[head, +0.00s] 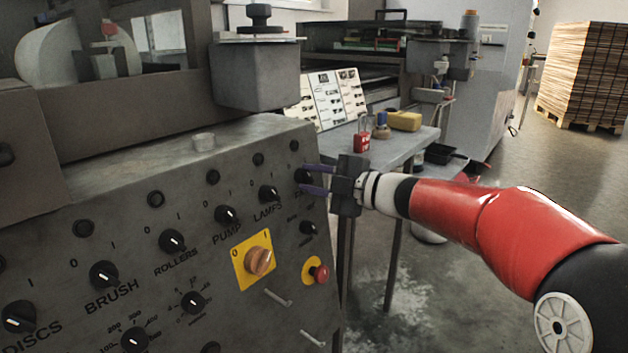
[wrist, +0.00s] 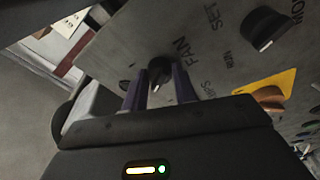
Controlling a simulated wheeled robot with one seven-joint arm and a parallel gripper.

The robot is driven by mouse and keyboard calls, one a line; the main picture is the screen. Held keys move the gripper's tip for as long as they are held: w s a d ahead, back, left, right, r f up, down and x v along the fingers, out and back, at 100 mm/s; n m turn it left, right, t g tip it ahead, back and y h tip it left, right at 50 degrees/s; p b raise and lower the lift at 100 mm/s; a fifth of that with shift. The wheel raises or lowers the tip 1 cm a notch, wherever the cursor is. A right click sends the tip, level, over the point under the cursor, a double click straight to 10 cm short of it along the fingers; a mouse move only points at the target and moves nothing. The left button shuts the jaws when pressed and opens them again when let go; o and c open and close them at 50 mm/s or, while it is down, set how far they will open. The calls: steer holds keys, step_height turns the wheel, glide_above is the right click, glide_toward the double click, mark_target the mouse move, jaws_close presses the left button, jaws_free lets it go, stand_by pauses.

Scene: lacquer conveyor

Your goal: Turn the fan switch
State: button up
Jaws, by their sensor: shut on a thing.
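The fan switch (wrist: 159,69) is a small black rotary knob on the grey control panel (head: 130,205), beside the printed word FAN in the wrist view. In the head view it sits near the panel's right edge, largely hidden by my fingers. My gripper (head: 304,179) reaches it from the right, its two purple fingers on either side of the knob. In the wrist view my gripper (wrist: 159,76) is shut on the knob. The knob's exact pointer angle is hard to make out.
Neighbouring knobs include the lamps knob (head: 269,194) and pump knob (head: 226,215). Below are an orange rotary handle on a yellow plate (head: 241,272) and a red push button (head: 320,273). A table (head: 415,146) with a red padlock (head: 362,141) stands behind my gripper.

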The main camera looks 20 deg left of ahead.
stand_by(0.4)
steer(key=o, duration=1)
steer(key=shift+c, duration=0.2)
steer(key=v, duration=0.7)
steer(key=shift+d, duration=0.45)
steer(key=shift+r, duration=0.1)
